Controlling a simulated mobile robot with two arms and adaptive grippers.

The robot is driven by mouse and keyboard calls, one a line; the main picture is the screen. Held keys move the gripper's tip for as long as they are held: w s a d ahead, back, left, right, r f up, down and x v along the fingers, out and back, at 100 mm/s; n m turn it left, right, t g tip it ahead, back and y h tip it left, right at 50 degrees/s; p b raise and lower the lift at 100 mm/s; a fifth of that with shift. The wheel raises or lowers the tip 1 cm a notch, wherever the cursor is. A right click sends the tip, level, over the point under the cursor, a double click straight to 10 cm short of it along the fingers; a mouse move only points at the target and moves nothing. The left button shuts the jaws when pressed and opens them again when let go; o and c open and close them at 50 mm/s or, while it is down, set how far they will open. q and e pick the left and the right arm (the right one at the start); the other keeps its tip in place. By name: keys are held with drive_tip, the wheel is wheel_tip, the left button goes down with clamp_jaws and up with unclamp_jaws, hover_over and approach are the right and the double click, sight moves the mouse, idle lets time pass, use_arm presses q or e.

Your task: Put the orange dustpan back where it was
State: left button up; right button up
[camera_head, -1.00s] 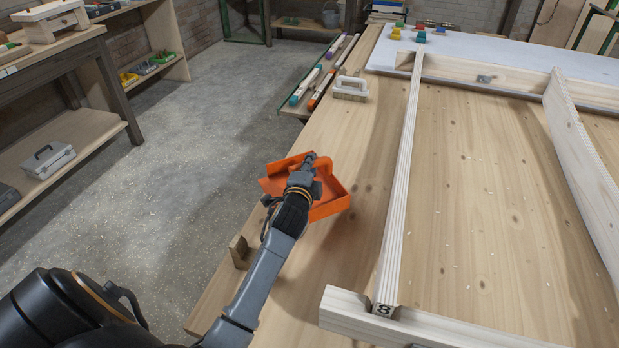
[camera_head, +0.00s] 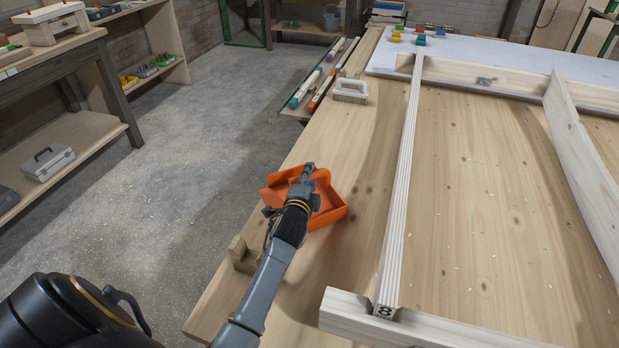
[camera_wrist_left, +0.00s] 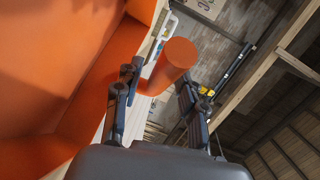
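The orange dustpan (camera_head: 330,211) is over the left edge strip of the workbench, at or just above the wood; I cannot tell whether it touches. My left gripper (camera_head: 307,175) is over it and hides part of the pan. In the left wrist view the pan (camera_wrist_left: 60,70) fills the left side. Its round orange handle (camera_wrist_left: 175,58) lies between the two fingers of my left gripper (camera_wrist_left: 157,92), which look closed on it. My right gripper is in neither view.
The workbench (camera_head: 350,130) carries a wooden frame (camera_head: 400,190) to the right. A small wooden block (camera_head: 243,255) sits at the near left edge. Open floor (camera_head: 190,170) lies left.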

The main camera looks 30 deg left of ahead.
use_arm(q)
drive_tip(key=shift+r, duration=0.25)
drive_tip(key=v, duration=1.2)
drive_tip(key=shift+p, duration=0.3)
drive_tip(key=shift+f, duration=0.1)
